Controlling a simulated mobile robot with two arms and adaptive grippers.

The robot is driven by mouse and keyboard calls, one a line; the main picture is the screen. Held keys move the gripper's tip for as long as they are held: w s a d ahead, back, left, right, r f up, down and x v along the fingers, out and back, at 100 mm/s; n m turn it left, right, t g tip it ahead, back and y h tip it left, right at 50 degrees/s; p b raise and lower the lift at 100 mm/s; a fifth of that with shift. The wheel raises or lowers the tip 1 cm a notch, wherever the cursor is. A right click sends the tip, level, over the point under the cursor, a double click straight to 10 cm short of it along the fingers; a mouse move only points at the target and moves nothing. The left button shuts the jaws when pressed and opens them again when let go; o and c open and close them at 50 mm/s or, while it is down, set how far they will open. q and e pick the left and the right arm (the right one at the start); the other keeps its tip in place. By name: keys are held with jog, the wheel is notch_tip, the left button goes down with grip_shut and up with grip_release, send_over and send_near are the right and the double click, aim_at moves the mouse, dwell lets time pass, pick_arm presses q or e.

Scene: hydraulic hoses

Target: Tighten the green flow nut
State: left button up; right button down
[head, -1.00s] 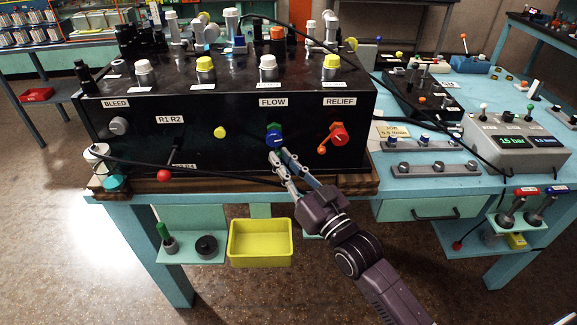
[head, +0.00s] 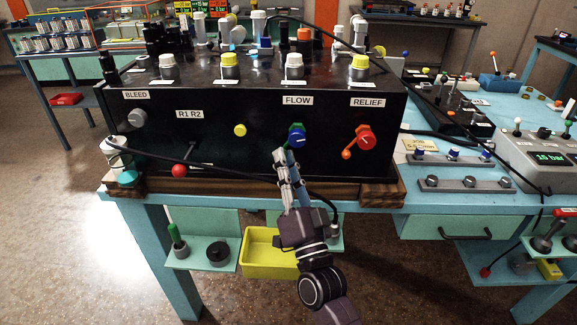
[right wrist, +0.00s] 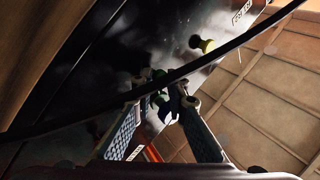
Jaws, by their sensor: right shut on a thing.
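The green flow nut (head: 297,127) sits on the black panel under the FLOW label, behind a blue knob (head: 297,139). Only its upper rim shows in the head view. My right gripper (head: 284,153) reaches up from below, its fingertips at the lower left of the knob. A dark hose crosses in front and hides some of the contact. My left gripper is not in view.
A red relief knob (head: 366,137) with an orange lever is close on the right. A yellow knob (head: 240,130) is on the left. A black hose (head: 225,172) runs low across the panel front. A yellow bin (head: 270,262) is below the bench.

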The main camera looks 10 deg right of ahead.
dwell(0.4)
jog(key=c, duration=2.2)
grip_release()
jog(key=v, duration=1.2)
